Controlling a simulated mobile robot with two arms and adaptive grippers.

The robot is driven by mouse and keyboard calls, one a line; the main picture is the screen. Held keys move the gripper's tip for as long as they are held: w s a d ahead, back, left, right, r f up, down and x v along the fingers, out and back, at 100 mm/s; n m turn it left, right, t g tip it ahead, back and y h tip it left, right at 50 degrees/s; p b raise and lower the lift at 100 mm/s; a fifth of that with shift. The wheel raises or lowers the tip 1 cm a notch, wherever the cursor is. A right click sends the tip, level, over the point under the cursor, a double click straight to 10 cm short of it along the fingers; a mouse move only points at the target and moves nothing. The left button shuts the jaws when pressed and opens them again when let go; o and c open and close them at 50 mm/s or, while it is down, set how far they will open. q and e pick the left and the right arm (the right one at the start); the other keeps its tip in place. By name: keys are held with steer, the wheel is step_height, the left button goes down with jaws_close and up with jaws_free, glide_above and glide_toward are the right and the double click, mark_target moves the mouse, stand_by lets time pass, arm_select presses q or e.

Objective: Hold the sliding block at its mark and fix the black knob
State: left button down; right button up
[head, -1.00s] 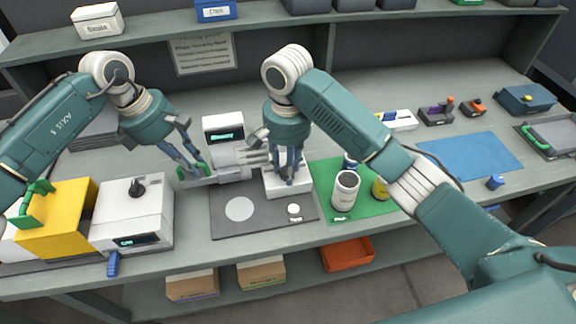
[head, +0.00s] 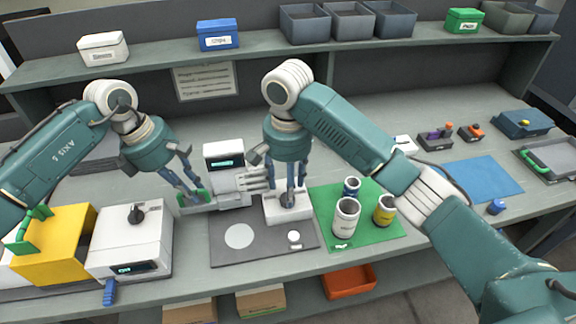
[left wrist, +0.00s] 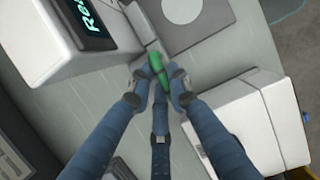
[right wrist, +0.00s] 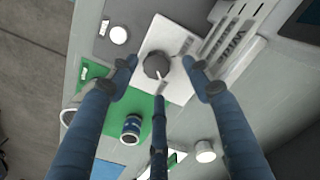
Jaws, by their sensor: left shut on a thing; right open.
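My left gripper (head: 197,193) is shut on a green grip (left wrist: 157,68) at the left end of a grey bar beside the white device with a lit display (head: 223,160). I cannot tell whether this grip belongs to the sliding block. The black knob (right wrist: 156,66) sits on top of a white block (head: 272,208) at the back right of the dark grey mat. My right gripper (right wrist: 160,68) is open, pointing down, with a finger on either side of the knob; I cannot tell if they touch it. The block's mark is not clearly visible.
A green mat (head: 385,232) with several cups stands right of the block. A small white button (head: 294,237) lies on the grey mat (head: 225,255). A blue mat (head: 475,180) is bare.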

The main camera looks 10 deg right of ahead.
arm_select(q)
steer(key=shift+s+a+f, duration=0.15)
steer(key=shift+s+f, duration=0.05)
steer(key=shift+s, duration=0.05)
arm_select(e)
step_height(320, 180, up, 9)
steer(key=shift+w+r, duration=0.2)
steer(key=shift+d, duration=0.1)
arm_select(q)
steer(key=c, duration=1.7)
jaws_free()
steer(key=shift+o, duration=0.9)
steer(key=shift+s+a+r, duration=0.15)
arm_select(e)
steer(key=shift+s+a, duration=0.15)
steer(key=shift+a, duration=0.05)
arm_select(q)
steer(key=shift+d+r, duration=0.15)
steer(key=shift+d, duration=0.05)
arm_select(e)
steer(key=shift+d+r, duration=0.1)
steer(key=shift+d, duration=0.05)
